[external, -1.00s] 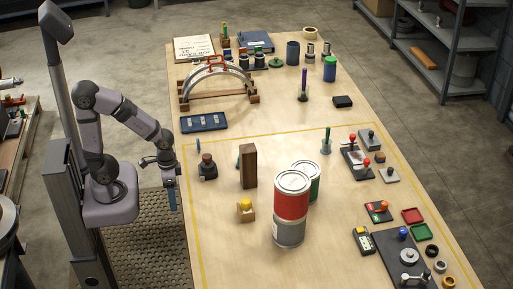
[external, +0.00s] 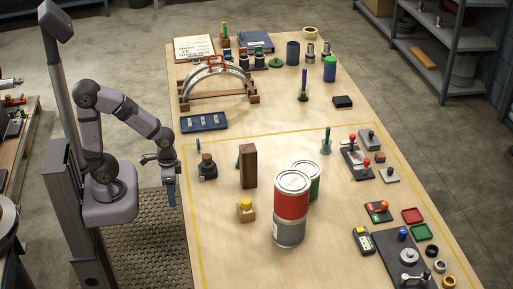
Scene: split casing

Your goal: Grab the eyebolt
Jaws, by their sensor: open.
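My gripper (external: 170,190) hangs pointing down at the left edge of the wooden table, apart from everything on it. It is open, and nothing shows between its fingers. I cannot identify the eyebolt for sure at this size. A small thin blue upright piece (external: 198,146), perhaps a ring, stands on the table up and to the right of my gripper. A wooden block with a yellow top (external: 246,210) is further right and nearer the camera.
A brown upright block (external: 249,166) and a red and grey can (external: 290,210) stand tall mid-table; a green can (external: 308,180) is partly hidden behind it. A metal arch (external: 217,78) on wooden supports stands at the back left. Bare table lies in front of the yellow-topped block.

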